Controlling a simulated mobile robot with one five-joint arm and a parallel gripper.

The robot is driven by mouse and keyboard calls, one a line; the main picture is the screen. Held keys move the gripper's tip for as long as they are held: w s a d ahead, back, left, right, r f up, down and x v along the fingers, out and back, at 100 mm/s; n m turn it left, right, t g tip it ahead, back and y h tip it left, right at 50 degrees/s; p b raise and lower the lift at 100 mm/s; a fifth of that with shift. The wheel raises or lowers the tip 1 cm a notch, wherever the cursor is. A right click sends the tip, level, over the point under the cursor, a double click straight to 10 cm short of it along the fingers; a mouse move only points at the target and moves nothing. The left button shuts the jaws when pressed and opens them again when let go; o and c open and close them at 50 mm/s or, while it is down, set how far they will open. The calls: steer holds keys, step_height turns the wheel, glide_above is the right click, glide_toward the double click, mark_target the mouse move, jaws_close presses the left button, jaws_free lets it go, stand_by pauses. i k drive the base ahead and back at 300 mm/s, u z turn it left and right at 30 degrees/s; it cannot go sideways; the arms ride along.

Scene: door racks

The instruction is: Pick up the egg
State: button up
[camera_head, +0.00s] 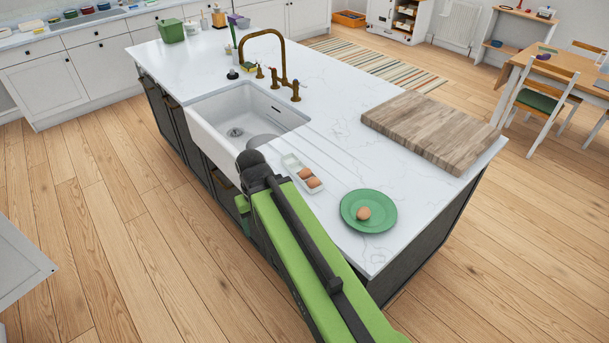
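A brown egg (363,214) lies on a round green plate (383,224) near the front right of the island counter. Two more brown eggs, one egg (305,173) behind the other egg (314,183), lie at the near end of a small white tray (290,161) beside the sink. My green and black arm reaches up from the bottom of the view, left of the plate and in front of the counter edge. Its dark joint is near the sink's front. My gripper cannot be made out; the arm hides what is below it.
The white island counter (340,155) holds a sink (240,115) with a brass tap (283,60) and a wooden board (430,128) at the right. A dining table (560,78) and chair (545,95) stand at the far right. Wood floor is clear on the left.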

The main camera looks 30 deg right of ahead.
mark_target(363, 212)
steer(key=u, duration=2.1)
steer(key=k, duration=1)
steer(key=u, duration=0.05)
